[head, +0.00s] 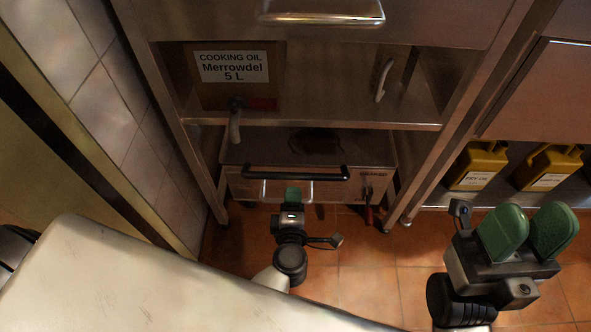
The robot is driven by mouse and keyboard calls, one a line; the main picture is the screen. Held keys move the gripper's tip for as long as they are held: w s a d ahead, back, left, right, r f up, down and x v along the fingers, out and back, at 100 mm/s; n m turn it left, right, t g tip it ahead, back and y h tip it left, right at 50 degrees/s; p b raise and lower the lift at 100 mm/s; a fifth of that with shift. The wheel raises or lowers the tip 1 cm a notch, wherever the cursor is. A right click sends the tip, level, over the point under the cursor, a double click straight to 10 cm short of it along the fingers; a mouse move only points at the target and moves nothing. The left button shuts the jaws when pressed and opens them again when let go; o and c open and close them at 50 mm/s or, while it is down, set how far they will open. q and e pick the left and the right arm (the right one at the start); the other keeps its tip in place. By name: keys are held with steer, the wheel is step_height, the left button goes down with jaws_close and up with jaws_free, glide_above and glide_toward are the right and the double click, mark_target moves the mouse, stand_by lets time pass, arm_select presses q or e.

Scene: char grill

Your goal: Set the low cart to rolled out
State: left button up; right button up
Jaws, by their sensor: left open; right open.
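The low cart (262,150) stands under the steel shelf unit, with a dark stain on its top and a label on its front. A black bar handle (295,172) runs across its front edge, and a paler metal pull shows below it. My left gripper (292,193), with green fingertips seen nearly end-on, is open just in front of the cart, close below the black bar. I cannot tell whether it touches the cart. My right gripper (528,231) is open and empty, to the right over the tiled floor.
A cooking oil box (231,68) sits on the shelf above the cart. Yellow oil jugs (478,165) stand on a low shelf at right. The unit's legs flank the cart, and a tiled wall (105,112) is close at left. Floor (380,285) shows between my grippers.

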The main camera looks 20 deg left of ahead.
mark_target(295, 177)
arm_select(q)
steer(key=b+x, duration=0.1)
steer(key=x, duration=0.2)
steer(key=b+x, duration=0.1)
steer(key=x, duration=0.2)
steer(key=b+x, duration=0.1)
steer(key=x, duration=0.2)
steer(key=shift+f, duration=0.3)
steer(key=shift+b+x, duration=0.4)
steer(key=shift+x, duration=0.4)
steer(key=shift+r, duration=0.1)
steer(key=shift+c, duration=0.2)
jaws_close()
